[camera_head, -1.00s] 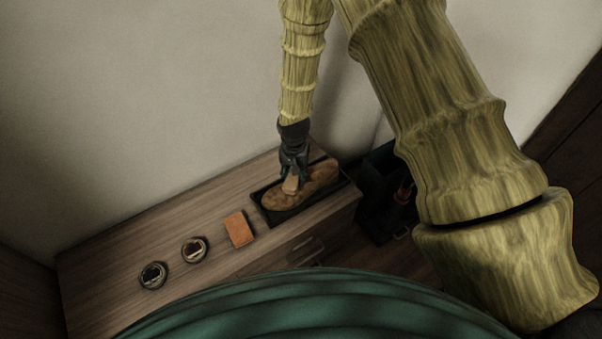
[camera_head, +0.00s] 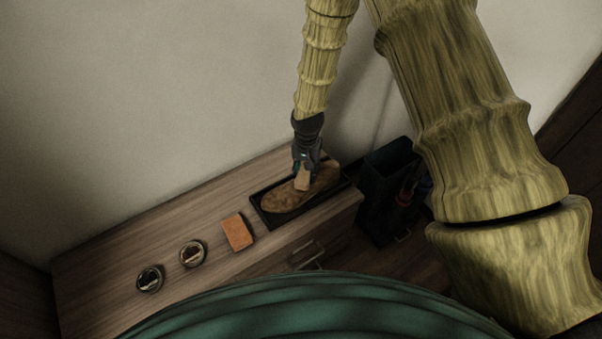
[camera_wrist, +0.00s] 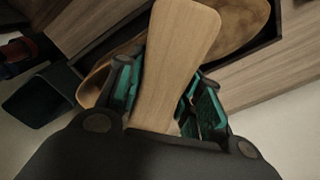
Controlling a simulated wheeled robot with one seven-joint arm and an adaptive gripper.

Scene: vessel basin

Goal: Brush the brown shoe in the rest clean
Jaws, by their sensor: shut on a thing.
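The brown shoe (camera_head: 285,193) lies in a dark shallow rest (camera_head: 258,214) on the wooden cabinet top. It shows partly in the wrist view (camera_wrist: 238,22), on both sides of the tool. My gripper (camera_head: 304,170) is above the shoe's right half, shut on a light wooden brush (camera_head: 303,180). In the wrist view the brush's flat wooden back (camera_wrist: 172,60) lies between the teal-padded fingers and covers the middle of the shoe. The bristles are hidden, so I cannot tell whether they touch the shoe.
An orange block (camera_head: 237,232) and two round open tins (camera_head: 192,253) (camera_head: 150,279) sit left of the rest. A dark open bin (camera_head: 385,170) with items stands right of the cabinet (camera_head: 120,235). The wall is close behind. A drawer handle (camera_head: 307,256) shows in front.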

